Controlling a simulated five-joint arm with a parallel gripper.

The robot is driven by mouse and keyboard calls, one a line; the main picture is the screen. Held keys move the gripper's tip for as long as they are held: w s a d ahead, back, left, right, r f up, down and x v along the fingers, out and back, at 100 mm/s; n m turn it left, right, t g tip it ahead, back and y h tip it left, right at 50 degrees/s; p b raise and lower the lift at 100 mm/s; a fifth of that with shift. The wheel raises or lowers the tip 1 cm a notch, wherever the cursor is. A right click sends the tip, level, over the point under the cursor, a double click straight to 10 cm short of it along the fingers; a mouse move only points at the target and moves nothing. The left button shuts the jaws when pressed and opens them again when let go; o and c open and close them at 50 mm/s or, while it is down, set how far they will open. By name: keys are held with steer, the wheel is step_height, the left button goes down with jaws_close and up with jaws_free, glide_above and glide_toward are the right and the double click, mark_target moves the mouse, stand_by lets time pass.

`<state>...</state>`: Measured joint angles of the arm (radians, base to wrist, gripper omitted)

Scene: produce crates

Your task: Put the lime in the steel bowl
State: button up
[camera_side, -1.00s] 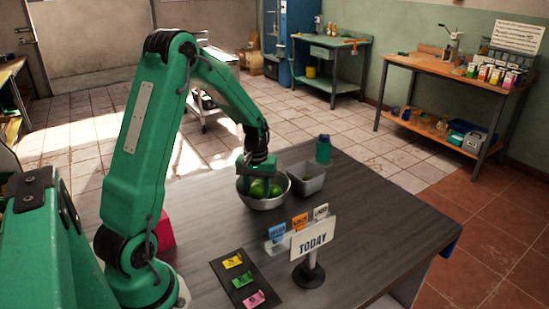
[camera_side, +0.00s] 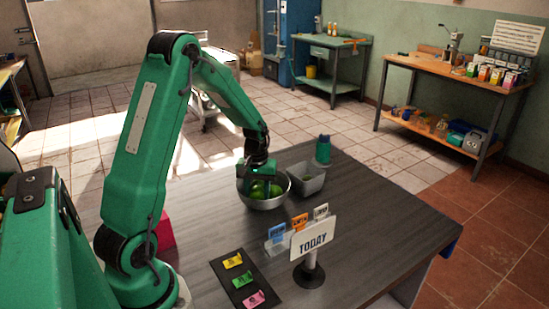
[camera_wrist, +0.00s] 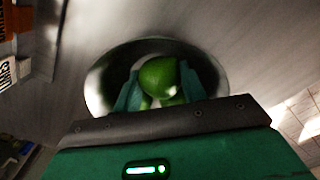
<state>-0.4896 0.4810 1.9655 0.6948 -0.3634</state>
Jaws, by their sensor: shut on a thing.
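The steel bowl (camera_side: 265,205) stands on the dark table in the side view, and its round rim (camera_wrist: 98,85) shows in the wrist view. My gripper (camera_side: 260,184) points down into the bowl from above. In the wrist view, my gripper (camera_wrist: 160,84) is shut on a green lime (camera_wrist: 158,74), with a teal finger on each side. The lime is within the bowl's outline there. Paler green shapes show just below the lime, partly hidden by the fingers. In the side view, green (camera_side: 262,190) shows inside the bowl, but I cannot tell the pieces apart.
A grey rectangular tin (camera_side: 313,185) stands close right of the bowl, with a green bottle (camera_side: 322,150) behind it. A TODAY sign (camera_side: 312,237) with a card holder is in front. A black strip with coloured tags (camera_side: 232,262) lies front left. The table's right part is clear.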

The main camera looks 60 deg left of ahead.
mark_target(257, 187)
steer(key=shift+f, duration=0.65)
stand_by(0.7)
steer(key=o, duration=1.1)
steer(key=shift+r, duration=0.1)
steer(key=shift+r, duration=3.8)
